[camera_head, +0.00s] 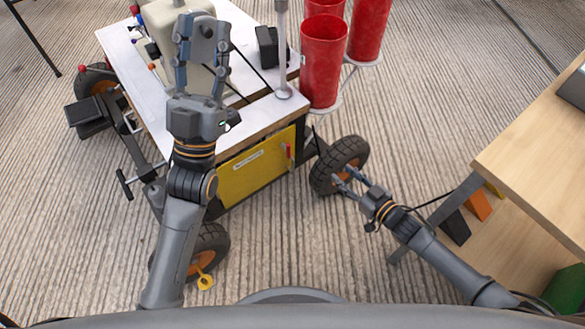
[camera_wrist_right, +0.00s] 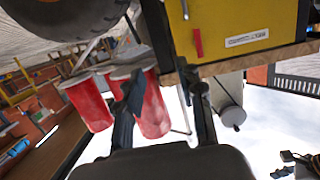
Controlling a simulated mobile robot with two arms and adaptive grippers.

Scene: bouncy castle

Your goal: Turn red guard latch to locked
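The red guard latch (camera_head: 289,152) is a small upright red tab at the right end of the yellow guard panel (camera_head: 245,172) on the cart's side. In the right wrist view the red latch (camera_wrist_right: 198,42) hangs on the yellow panel (camera_wrist_right: 240,22), above and ahead of the fingers. My right gripper (camera_head: 349,182) is open and empty, by the cart's front right wheel, to the right of and below the latch, apart from it.
The white-topped cart (camera_head: 130,78) carries a beige machine (camera_head: 180,45). Red cups (camera_head: 323,62) stand in holders at its right corner, above my right gripper. A black wheel (camera_head: 340,163) is beside that gripper. A wooden table (camera_head: 540,150) stands at right. Carpet between is clear.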

